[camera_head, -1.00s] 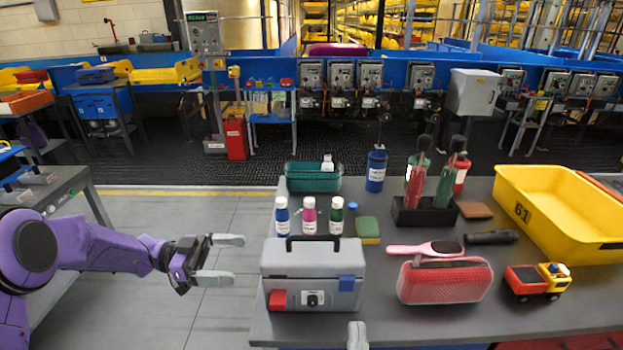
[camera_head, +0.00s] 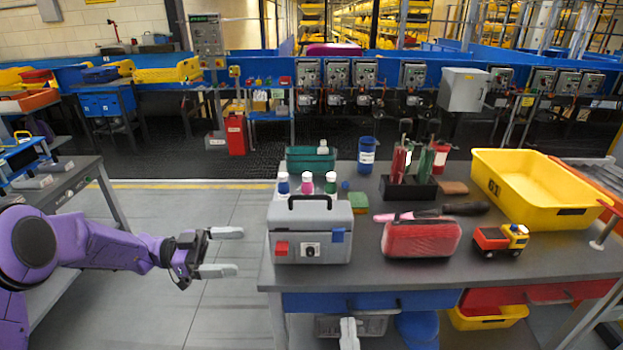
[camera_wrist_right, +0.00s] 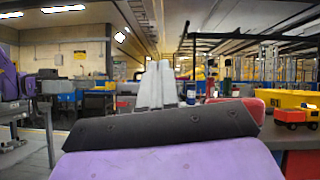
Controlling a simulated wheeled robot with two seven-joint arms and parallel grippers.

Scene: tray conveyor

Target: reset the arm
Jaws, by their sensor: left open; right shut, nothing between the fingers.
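My left gripper (camera_head: 232,251) is open and empty, with its fingers apart over the floor to the left of the workbench. My right gripper (camera_head: 349,332) shows only as pale fingertips at the bottom edge of the head view, in front of the bench's drawers. In the right wrist view its two fingers (camera_wrist_right: 155,86) are together with nothing between them. The right arm's other links are out of the head view.
The workbench (camera_head: 375,277) holds a grey toolbox (camera_head: 283,247), a red speaker-like case (camera_head: 421,239), a toy truck (camera_head: 500,240), a yellow bin (camera_head: 545,215) and several bottles. Grey floor (camera_head: 180,205) lies clear around my left gripper.

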